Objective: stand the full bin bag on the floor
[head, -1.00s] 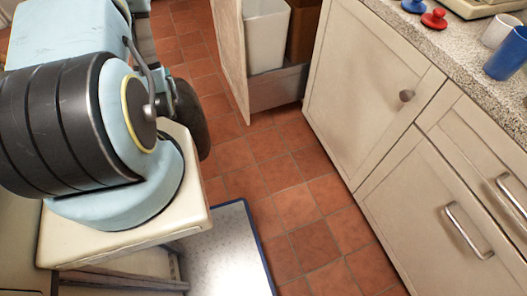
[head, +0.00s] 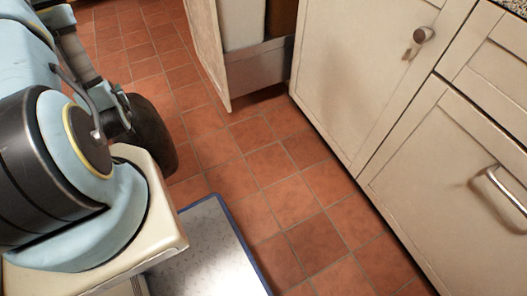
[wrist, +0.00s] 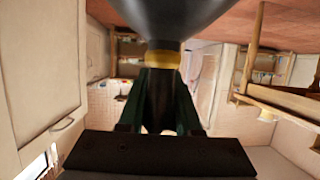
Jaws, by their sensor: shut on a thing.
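The full bin bag (wrist: 172,18) is black, with a yellow band (wrist: 165,60) around its neck. In the wrist view, which looks upside down, its body fills the top middle. My gripper (wrist: 162,80) is shut on the bag's neck, its green fingers on either side. In the head view a dark rounded part of the bag (head: 153,138) shows beside my arm, over the tiled floor (head: 255,165). My arm hides much of it. I cannot tell how far the bag's bottom is from the floor.
A pull-out unit (head: 256,72) with a pale bin stands open at the top middle. Closed cream cupboards (head: 360,75) line the right. A pale speckled mat with a blue edge (head: 207,250) lies at the lower middle. The tiles between are clear.

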